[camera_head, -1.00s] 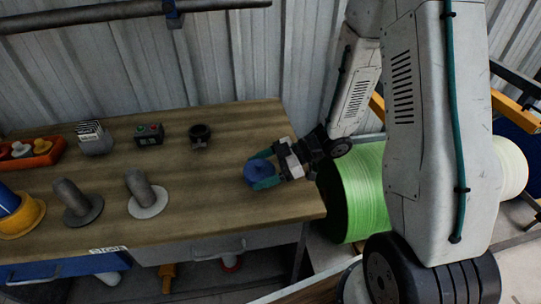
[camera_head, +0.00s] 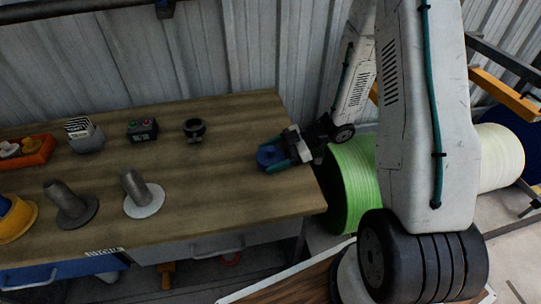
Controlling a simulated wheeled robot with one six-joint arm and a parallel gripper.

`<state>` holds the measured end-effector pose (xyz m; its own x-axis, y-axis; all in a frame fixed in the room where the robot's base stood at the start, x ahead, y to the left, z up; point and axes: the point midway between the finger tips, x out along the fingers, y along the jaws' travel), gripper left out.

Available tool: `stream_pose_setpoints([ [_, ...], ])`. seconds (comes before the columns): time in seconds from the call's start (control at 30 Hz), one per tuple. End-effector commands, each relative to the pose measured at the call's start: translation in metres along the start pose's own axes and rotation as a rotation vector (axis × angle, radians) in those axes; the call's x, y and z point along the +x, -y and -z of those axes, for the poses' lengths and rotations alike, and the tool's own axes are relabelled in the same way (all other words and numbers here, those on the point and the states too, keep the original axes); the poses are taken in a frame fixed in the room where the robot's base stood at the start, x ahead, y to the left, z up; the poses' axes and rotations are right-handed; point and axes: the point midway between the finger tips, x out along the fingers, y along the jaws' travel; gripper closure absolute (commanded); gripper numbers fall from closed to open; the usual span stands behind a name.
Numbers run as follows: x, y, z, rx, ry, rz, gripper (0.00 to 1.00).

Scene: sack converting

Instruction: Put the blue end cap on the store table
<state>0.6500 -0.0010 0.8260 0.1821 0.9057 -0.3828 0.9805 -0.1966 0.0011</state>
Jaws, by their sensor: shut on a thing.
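The blue end cap (camera_head: 269,157) is a round blue piece at the right end of the store table (camera_head: 225,180), a wooden top with a label on its front edge. My gripper (camera_head: 275,155) comes in from the right, its teal fingers shut on the cap from either side. The cap is over the tabletop near its right edge. I cannot tell whether its underside touches the wood.
Grey (camera_head: 68,204) and white-flanged (camera_head: 142,194) spindle-like pieces stand on the table's left half. A dark ring-shaped piece (camera_head: 194,129), a button box (camera_head: 142,130), a card holder (camera_head: 85,135) and an orange tray (camera_head: 28,153) line the back. A green reel (camera_head: 352,185) stands right of the table. The middle tabletop is clear.

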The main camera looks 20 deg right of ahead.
Motion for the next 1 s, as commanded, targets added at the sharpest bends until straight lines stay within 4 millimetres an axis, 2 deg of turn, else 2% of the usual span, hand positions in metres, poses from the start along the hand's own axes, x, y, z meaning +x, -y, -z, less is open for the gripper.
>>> stream_pose_setpoints([
  [0.13, 0.002, 0.000, -0.002, 0.000, 0.000, 0.002, 0.46],
  [0.17, 0.002, 0.000, -0.003, 0.000, 0.000, 0.002, 0.21],
  [0.23, 0.002, 0.000, -0.002, -0.001, 0.000, 0.002, 0.02],
  [0.6, -0.001, 0.000, 0.001, -0.001, 0.000, 0.000, 0.02],
  [1.0, -0.064, -0.001, 0.001, -0.001, 0.000, -0.001, 0.02],
])
